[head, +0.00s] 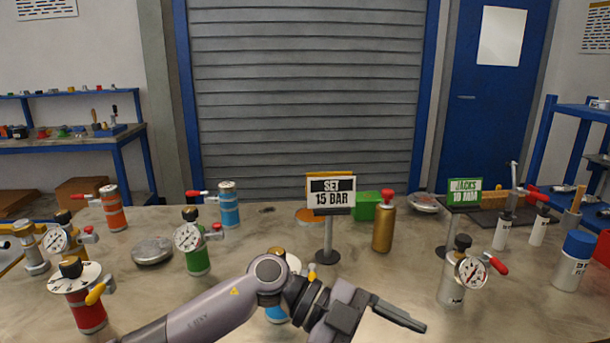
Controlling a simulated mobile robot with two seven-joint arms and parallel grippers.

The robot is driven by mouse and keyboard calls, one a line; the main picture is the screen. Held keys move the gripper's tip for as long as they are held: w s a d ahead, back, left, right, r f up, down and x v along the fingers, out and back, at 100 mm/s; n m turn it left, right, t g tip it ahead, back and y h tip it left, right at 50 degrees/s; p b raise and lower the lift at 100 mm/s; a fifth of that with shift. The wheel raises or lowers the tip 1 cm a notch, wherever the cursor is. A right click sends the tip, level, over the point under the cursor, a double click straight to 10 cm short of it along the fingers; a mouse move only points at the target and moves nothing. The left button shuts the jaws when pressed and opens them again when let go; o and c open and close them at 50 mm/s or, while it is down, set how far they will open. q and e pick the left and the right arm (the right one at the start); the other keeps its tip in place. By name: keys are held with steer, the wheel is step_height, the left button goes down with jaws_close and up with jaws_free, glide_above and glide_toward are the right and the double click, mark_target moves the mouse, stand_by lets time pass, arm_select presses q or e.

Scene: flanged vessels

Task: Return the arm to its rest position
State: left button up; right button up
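My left arm (208,313) comes in from the lower left and reaches across the front of the table. Its gripper (418,327) is low in the middle, pointing right. One dark finger shows clearly; the other cannot be made out, so its opening is unclear. Nothing is seen held at the visible finger. The arm passes in front of a blue vessel (276,315), hiding most of it. My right gripper is not in view.
The table (400,290) carries a red vessel (90,315), a green vessel (198,262) and a grey gauge vessel (452,291). A "SET 15 BAR" sign (331,192) and a gold bottle (383,229) stand behind the gripper. Bare tabletop lies right of the finger.

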arm_select(q)
steer(key=w+a+f+n+t+y, duration=0.1)
steer(key=w+a+f+n+t, duration=0.1)
steer(key=a+f+n+t, duration=0.7)
steer(key=w+a+f+n+t+y, duration=0.1)
steer(key=w+a+f+n+t, duration=0.15)
steer(key=a+n+t, duration=0.8)
steer(key=s+a+f+n+g+y, duration=0.1)
steer(key=s+a+f+n+y, duration=0.3)
steer(key=s+a+f, duration=0.2)
steer(key=s+a+f+n+g+y+p, duration=0.1)
steer(key=s+a+f+y, duration=0.4)
steer(key=s+f, duration=0.5)
steer(key=a+f+n+g, duration=0.1)
steer(key=n, duration=0.1)
steer(key=shift+a+n, duration=0.15)
steer(key=shift+n, duration=0.2)
